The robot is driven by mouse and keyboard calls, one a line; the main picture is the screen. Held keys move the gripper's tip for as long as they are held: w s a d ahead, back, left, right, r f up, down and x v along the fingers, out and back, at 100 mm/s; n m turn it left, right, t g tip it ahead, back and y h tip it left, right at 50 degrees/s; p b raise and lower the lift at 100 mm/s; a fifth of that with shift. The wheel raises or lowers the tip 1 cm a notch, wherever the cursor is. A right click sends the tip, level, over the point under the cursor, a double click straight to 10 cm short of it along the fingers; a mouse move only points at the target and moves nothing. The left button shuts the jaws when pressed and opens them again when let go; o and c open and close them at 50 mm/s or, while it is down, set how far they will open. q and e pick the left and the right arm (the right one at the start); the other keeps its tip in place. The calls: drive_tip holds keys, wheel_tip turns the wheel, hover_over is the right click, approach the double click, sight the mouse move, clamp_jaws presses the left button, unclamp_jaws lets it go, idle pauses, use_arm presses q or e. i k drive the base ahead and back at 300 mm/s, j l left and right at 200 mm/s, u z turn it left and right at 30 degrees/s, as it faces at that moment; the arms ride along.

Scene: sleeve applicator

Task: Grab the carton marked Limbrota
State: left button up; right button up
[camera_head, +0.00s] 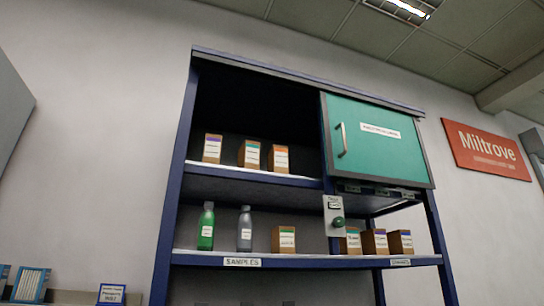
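Small brown cartons stand on a blue shelf rack (176,190). On the upper shelf are a carton with a purple-topped label (212,148), one with a teal-topped label (249,154) and one with an orange-topped label (279,159). On the lower shelf are a carton with a green-topped label (284,240) and, further right, a green-banded carton (351,241), a purple-banded carton (375,242) and a teal-banded carton (400,242). The print is too small to read, so I cannot tell which is Limbrota. Neither gripper is in view.
A green bottle (206,228) and a grey bottle (245,230) stand at the lower shelf's left. A shut teal cabinet door (375,140) covers the upper right. A panel with a green button (337,223) hangs before the lower shelf. A red Miltrove sign (486,150) is on the wall.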

sight(278, 162)
drive_tip(key=i+l+u, duration=0.1)
drive_tip(key=l+u, duration=0.85)
drive_tip(key=k+l+u, duration=0.15)
drive_tip(key=l+u, duration=0.3)
drive_tip(key=l, duration=0.2)
